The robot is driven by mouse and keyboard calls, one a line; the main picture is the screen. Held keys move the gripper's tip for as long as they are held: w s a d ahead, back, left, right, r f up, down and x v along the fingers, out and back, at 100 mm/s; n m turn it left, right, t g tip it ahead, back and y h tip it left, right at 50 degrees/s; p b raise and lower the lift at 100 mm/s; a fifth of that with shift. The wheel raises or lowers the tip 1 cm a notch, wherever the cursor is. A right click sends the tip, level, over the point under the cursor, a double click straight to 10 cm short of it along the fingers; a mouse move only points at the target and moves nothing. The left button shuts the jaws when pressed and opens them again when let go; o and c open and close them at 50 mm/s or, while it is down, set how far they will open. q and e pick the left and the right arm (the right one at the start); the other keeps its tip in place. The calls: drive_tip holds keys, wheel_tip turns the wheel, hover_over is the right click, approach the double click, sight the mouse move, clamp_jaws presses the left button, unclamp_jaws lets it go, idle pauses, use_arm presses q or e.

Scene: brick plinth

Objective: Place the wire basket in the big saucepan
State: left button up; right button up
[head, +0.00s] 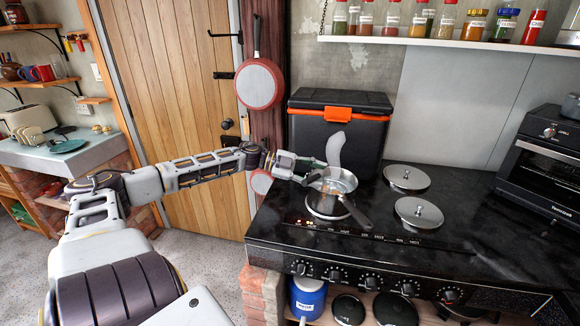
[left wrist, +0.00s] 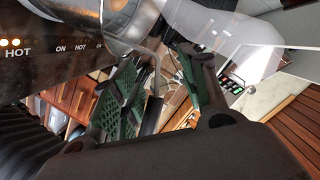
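My left gripper (head: 318,171) is at the left of a round metal vessel (head: 340,180) on the stove. Its green-padded fingers (left wrist: 160,72) are apart, with a gap between them in the left wrist view. A dark handle (left wrist: 154,115) on a bent metal stem shows in that gap; I cannot tell whether the fingers touch it. A metal pan (head: 328,208) sits just in front of and below the round vessel, with a dark handle (head: 355,214) pointing toward me. I cannot clearly make out wire mesh, so which vessel is the basket is uncertain. My right gripper is out of view.
Two lidded pots (head: 407,178) (head: 419,212) stand to the right on the black stove (head: 470,235). A black box with an orange latch (head: 338,113) stands behind. A pale upright shape (head: 335,149) is close to the gripper. An oven (head: 545,160) is at far right.

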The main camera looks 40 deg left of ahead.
use_arm(q)
drive_tip(key=p+v, duration=0.2)
drive_tip(key=v, duration=0.6)
drive_tip(key=shift+s+a+p, duration=0.2)
drive_tip(key=shift+a+p, duration=0.1)
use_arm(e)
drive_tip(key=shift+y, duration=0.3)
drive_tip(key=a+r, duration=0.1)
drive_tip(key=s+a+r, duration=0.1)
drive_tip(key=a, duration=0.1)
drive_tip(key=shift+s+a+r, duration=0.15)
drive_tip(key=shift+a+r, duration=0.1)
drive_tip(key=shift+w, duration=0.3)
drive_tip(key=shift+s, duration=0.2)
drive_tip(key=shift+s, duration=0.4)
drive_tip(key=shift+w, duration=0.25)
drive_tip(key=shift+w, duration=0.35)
